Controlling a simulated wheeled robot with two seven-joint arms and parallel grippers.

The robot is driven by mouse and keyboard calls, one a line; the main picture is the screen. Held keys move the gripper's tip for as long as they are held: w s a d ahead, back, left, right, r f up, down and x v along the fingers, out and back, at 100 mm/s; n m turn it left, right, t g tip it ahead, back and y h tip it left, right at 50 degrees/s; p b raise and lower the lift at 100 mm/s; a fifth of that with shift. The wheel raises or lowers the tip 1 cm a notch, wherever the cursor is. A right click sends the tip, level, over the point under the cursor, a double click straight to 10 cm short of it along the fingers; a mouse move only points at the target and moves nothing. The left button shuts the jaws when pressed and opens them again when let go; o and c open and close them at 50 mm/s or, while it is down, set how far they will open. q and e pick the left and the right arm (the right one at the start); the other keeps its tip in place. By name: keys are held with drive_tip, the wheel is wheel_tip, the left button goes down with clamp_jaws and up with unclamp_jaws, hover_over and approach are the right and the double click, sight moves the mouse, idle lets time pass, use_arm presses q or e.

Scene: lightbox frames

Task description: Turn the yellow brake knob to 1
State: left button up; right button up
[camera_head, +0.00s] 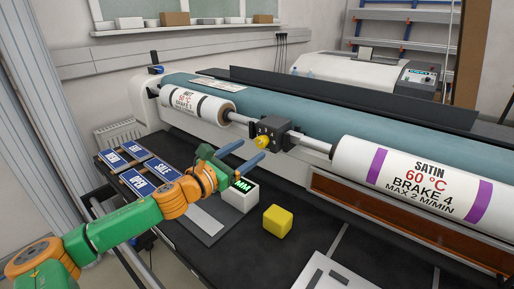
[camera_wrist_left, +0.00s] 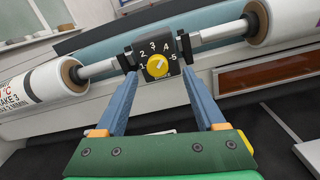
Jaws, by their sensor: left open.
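The yellow brake knob (camera_head: 263,141) sits on the front of a black block (camera_head: 273,129) on the roller shaft. In the left wrist view the knob (camera_wrist_left: 157,66) is centred under a dial marked 1 to 5; its small pointer mark is too small to read surely. My left gripper (camera_head: 254,148) is open, its two blue fingers reaching toward the knob. In the left wrist view the fingers (camera_wrist_left: 160,76) stand on either side of the knob, apart from it, with nothing between them. My right gripper is not in view.
A white roll labelled SATIN, BRAKE 4 (camera_head: 410,182) is right of the block; another roll (camera_head: 197,105) is left. Below are a yellow cube (camera_head: 277,221), a white box with an MM display (camera_head: 241,197) and blue sign plates (camera_head: 133,180) on the dark table.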

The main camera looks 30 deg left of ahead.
sight(259, 144)
use_arm(q)
drive_tip(key=w, duration=0.2)
drive_tip(key=w+p, duration=0.1)
drive_tip(key=shift+w+a+f, duration=0.1)
drive_tip(key=shift+w+a, duration=0.25)
drive_tip(key=shift+w+d+p, duration=0.25)
drive_tip(key=shift+p, duration=0.15)
drive_tip(key=shift+w, duration=0.1)
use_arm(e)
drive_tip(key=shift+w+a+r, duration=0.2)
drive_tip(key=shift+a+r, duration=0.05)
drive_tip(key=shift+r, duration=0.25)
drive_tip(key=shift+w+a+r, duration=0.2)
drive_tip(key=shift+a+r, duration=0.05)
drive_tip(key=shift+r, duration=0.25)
use_arm(q)
drive_tip(key=shift+w+f, duration=0.1)
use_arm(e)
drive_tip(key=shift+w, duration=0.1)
use_arm(q)
clamp_jaws()
